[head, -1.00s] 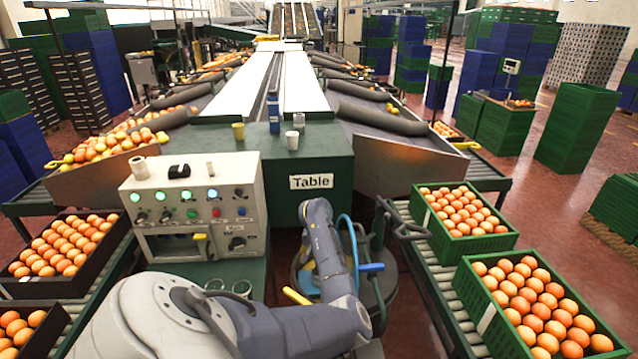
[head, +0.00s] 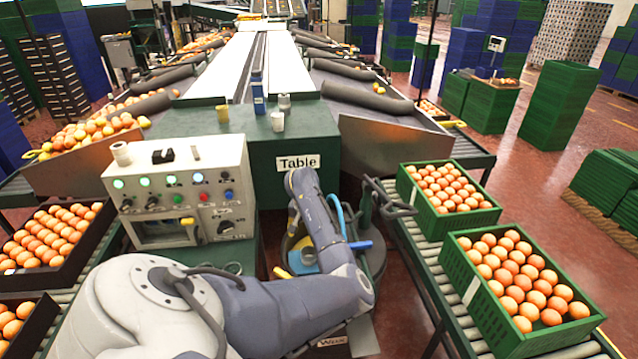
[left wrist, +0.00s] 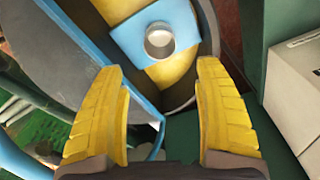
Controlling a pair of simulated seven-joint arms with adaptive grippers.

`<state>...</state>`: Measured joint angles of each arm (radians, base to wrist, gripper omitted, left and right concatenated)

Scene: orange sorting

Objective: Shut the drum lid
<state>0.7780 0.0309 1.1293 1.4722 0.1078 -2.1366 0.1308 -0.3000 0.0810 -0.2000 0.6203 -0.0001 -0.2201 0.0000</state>
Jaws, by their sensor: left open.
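The drum (left wrist: 208,45) is open in the left wrist view, with yellow and blue surfaces inside and a small metal cup-like piece (left wrist: 160,40) on the blue. A dark grey disc with a blue edge, seemingly the raised lid (left wrist: 70,50), stands tilted at its left. My left gripper (left wrist: 161,68) is open and empty, its yellow fingers spread over the drum's near side; I cannot tell whether the left finger touches the lid. In the head view my arm covers most of the drum, and a curved blue edge (head: 338,215) shows behind it. My right gripper is not in view.
A control box (head: 180,190) stands left of the drum. Behind it is the green table (head: 250,150) with small cups. Green crates of oranges (head: 450,200) sit on a roller conveyor at right, and dark crates (head: 85,245) at left. A dark valve-like handle (head: 390,200) rises beside the drum.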

